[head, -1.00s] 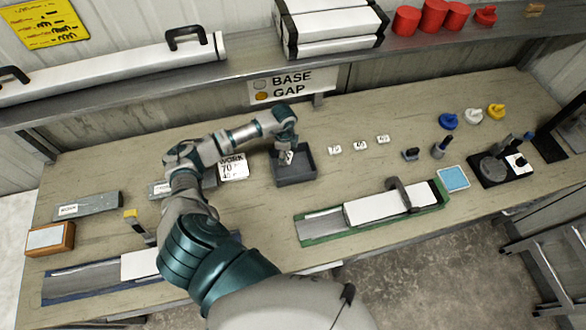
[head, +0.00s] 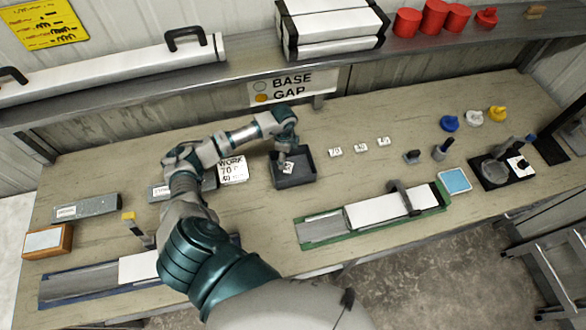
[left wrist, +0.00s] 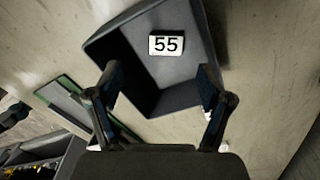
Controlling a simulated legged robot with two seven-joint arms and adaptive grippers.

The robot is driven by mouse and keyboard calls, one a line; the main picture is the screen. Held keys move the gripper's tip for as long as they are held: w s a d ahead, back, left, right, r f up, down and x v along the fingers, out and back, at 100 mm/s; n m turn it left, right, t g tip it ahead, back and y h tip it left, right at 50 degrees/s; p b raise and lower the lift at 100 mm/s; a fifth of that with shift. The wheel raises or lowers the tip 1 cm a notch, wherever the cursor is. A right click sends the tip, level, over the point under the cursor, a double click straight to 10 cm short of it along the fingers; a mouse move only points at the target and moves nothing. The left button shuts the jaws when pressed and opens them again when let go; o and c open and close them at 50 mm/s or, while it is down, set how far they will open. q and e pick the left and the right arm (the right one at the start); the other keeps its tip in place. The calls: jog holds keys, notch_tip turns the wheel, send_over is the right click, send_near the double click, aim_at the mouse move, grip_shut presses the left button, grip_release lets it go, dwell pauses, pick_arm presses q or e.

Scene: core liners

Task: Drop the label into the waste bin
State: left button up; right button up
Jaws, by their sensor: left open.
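The waste bin (head: 296,181) is a dark grey, open-topped square box on the bench, left of the middle. The white label (head: 287,168) appears within the bin's opening. In the left wrist view it reads "55" (left wrist: 166,45) and lies against the grey inside of the bin (left wrist: 137,72). I cannot tell whether it rests on the bottom. My left gripper (head: 284,155) is over the bin, pointing down. Its fingers (left wrist: 160,90) are spread wide, apart from the label, with nothing between them. My right gripper is not in view.
Several small number tiles (head: 361,148) lie right of the bin. A white "WORK 70" card (head: 233,171) lies left. A green-edged tray with a white core liner (head: 378,209) is in front right. A metal shelf (head: 240,73) runs behind.

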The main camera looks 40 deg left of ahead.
pick_arm(q)
notch_tip(320, 180, up, 10)
jog(key=shift+r, duration=0.15)
dwell(0.6)
